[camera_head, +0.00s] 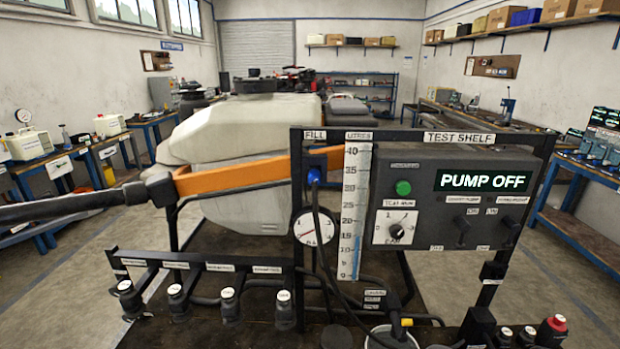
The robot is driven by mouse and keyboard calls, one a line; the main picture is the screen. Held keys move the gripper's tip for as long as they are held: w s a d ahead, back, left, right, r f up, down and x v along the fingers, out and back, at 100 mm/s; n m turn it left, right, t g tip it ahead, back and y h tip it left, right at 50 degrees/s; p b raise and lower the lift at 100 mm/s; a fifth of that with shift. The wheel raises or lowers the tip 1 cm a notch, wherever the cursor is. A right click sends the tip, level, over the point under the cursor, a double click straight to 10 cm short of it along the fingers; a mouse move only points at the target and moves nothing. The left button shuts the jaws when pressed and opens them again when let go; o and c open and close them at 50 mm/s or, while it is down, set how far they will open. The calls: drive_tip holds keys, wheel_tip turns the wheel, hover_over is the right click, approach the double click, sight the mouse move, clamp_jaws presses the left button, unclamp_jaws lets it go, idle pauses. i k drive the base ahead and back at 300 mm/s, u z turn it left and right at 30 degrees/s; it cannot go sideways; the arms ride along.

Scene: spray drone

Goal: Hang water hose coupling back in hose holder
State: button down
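A small blue fitting (314,176) sits under the FILL label on the black frame, and a thin black hose (322,235) runs down from it. It may be the hose coupling, but I cannot tell for sure. A black fitting with a yellow part (406,322) shows low in the middle, by a pale round vessel (392,338) cut by the bottom edge. No label marks a hose holder that I can read. My gripper is not in view.
A black test frame (545,190) carries a PUMP OFF panel (484,181), a gauge (314,227) and a scale (354,210). An orange arm (235,176) crosses in front of the white tank (235,135). Several black fittings (228,304) line the lower left rack.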

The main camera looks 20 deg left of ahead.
sight(315, 176)
drive_tip(key=u, duration=0.8)
drive_tip(key=k, duration=0.35)
drive_tip(key=u, duration=0.5)
drive_tip(key=i, duration=0.45)
drive_tip(key=z, duration=0.05)
drive_tip(key=k, duration=0.35)
